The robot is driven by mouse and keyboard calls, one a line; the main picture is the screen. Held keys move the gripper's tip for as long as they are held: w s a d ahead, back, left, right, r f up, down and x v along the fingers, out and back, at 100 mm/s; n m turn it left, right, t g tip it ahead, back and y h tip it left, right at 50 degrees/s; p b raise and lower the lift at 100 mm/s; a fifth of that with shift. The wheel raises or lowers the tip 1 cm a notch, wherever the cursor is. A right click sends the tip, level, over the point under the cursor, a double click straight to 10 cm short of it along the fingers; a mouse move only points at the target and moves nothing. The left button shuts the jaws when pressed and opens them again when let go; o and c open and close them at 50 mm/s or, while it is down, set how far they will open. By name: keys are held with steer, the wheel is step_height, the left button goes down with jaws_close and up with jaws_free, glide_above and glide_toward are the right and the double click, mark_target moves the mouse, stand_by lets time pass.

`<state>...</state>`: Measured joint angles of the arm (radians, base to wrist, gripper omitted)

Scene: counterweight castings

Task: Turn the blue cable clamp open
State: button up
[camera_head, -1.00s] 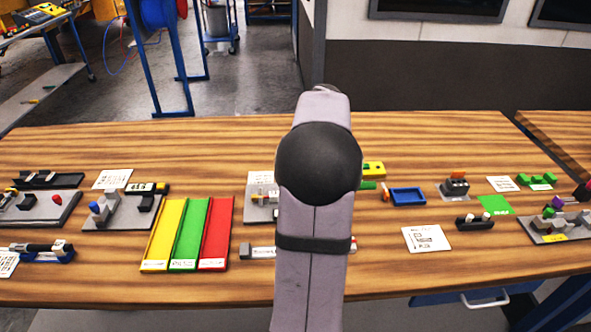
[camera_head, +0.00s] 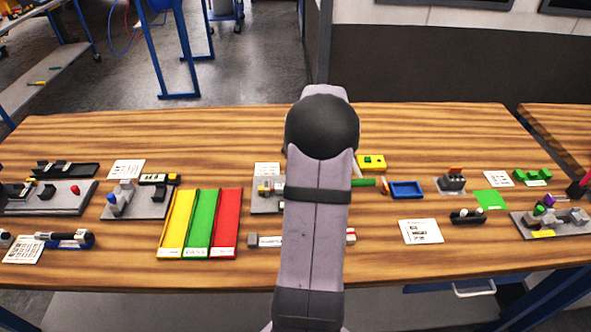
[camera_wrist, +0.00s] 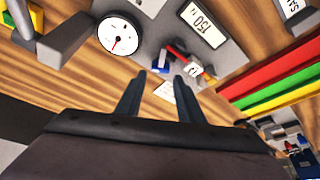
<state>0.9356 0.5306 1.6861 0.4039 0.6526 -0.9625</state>
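In the wrist view a small blue part (camera_wrist: 160,67) sits at the edge of a grey fixture plate (camera_wrist: 148,38), beside a red lever-like piece (camera_wrist: 177,50) and a small white labelled part (camera_wrist: 193,67). It may be the blue cable clamp; its shape and setting are too small to tell. My gripper (camera_wrist: 160,77) is open, with two dark fingers apart and nothing seen between them. The blue part appears just beyond the fingertips; contact cannot be told. In the head view my arm hides the gripper. Another blue part (camera_head: 113,204) stands on a fixture left of the trays.
The plate carries a round dial gauge (camera_wrist: 118,35) and a digital display (camera_wrist: 203,22). Yellow (camera_head: 178,225), green (camera_head: 201,225) and red (camera_head: 226,225) trays lie left of my arm. A blue tray (camera_head: 407,190) lies right. Bare wood (camera_head: 350,265) shows along the front.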

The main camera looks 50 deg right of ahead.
steer(key=shift+p+x, duration=0.5)
steer(key=shift+x, duration=1.5)
steer(key=shift+c, duration=0.6)
steer(key=c, duration=0.7)
steer(key=shift+o, duration=0.2)
steer(key=shift+f+b, duration=0.1)
steer(key=shift+b, duration=0.25)
